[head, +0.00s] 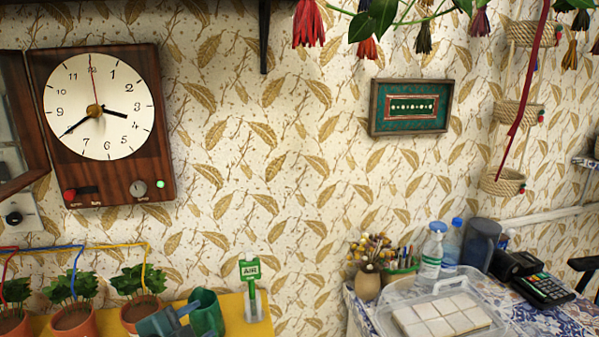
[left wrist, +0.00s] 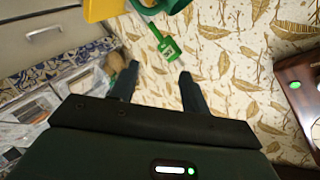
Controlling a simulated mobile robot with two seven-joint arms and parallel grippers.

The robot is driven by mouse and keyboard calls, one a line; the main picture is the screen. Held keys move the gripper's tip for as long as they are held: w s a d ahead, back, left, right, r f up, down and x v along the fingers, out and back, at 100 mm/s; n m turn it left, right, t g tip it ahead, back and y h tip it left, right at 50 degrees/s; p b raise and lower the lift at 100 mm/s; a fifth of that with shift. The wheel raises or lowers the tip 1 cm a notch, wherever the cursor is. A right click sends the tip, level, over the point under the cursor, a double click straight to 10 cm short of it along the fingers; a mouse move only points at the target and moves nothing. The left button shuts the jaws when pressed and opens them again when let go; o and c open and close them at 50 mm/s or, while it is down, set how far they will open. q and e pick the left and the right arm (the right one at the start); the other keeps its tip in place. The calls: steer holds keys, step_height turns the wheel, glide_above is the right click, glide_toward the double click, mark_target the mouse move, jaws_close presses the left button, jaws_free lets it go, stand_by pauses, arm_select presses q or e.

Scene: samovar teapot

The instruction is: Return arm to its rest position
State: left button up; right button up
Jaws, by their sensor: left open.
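My left gripper (head: 168,321) shows at the bottom edge of the head view, partly cut off, beside a dark green vessel (head: 207,314) on a yellow shelf. In the left wrist view my left gripper (left wrist: 158,80) has its two dark fingers apart, with nothing between them. The fingers point toward the patterned wall and the green marker sign (left wrist: 166,46). The green vessel (left wrist: 152,6) is cut off at the top of that view. No samovar or teapot can be made out. My right gripper does not show.
Potted plants (head: 70,306) with coloured tubes stand left on the yellow shelf (head: 233,312). A wooden clock box (head: 105,180) hangs above them. At right, a patterned table (head: 560,320) holds a clear tray of white tiles (head: 443,317), bottles (head: 430,255) and a calculator (head: 545,290).

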arm_select(q)
steer(key=s+d+f+n+g, duration=0.2)
steer(key=s+d+f+n, duration=0.2)
steer(key=s+f+n, duration=0.7)
steer(key=s+f, duration=0.8)
steer(key=s, duration=0.2)
steer(key=shift+d+f+g+y, duration=0.2)
steer(key=shift+f+g+y, duration=0.2)
steer(key=shift+c, duration=1)
steer(key=shift+s+a, duration=0.1)
